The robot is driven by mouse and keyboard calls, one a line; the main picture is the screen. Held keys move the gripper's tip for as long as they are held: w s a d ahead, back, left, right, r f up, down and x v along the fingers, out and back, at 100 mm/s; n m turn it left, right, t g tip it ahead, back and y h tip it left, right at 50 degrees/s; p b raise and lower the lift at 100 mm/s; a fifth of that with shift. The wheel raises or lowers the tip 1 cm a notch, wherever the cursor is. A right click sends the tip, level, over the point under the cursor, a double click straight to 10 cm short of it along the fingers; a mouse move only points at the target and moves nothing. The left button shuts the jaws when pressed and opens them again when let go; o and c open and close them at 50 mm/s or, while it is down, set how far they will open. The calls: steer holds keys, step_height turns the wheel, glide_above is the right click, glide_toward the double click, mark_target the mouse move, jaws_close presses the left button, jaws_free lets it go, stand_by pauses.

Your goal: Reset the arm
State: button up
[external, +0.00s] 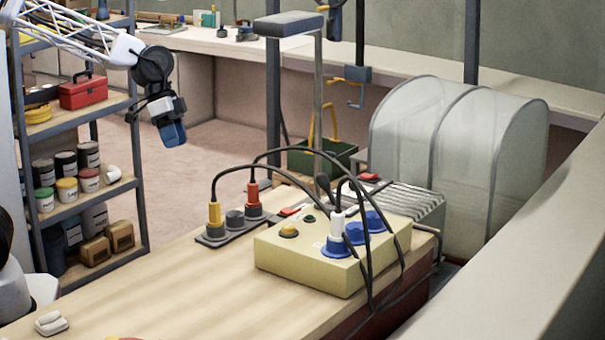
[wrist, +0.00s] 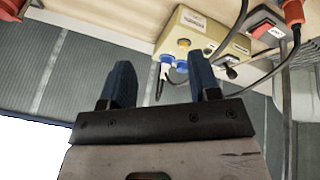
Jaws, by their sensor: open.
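My gripper (external: 172,133) hangs at the end of my raised arm at the upper left of the external view, in front of the shelf and well away from the workbench top. In the wrist view its two blue fingers (wrist: 160,88) are spread apart with nothing between them. The gripper touches nothing that I can see.
A wooden workbench (external: 150,300) carries a yellow box (external: 290,262) with blue sockets and black cables. Yellow and red plugs stand in a dark socket strip (external: 215,238). A shelf (external: 75,205) with cans and a red toolbox (external: 82,92) stands at left.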

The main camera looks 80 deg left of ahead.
steer(key=s+f+n+y, duration=0.2)
steer(key=s+f+y, duration=0.1)
steer(key=s, duration=2.2)
steer(key=shift+a+n+g+y, duration=0.25)
steer(key=shift+n+g+y, duration=0.05)
steer(key=shift+y, duration=0.1)
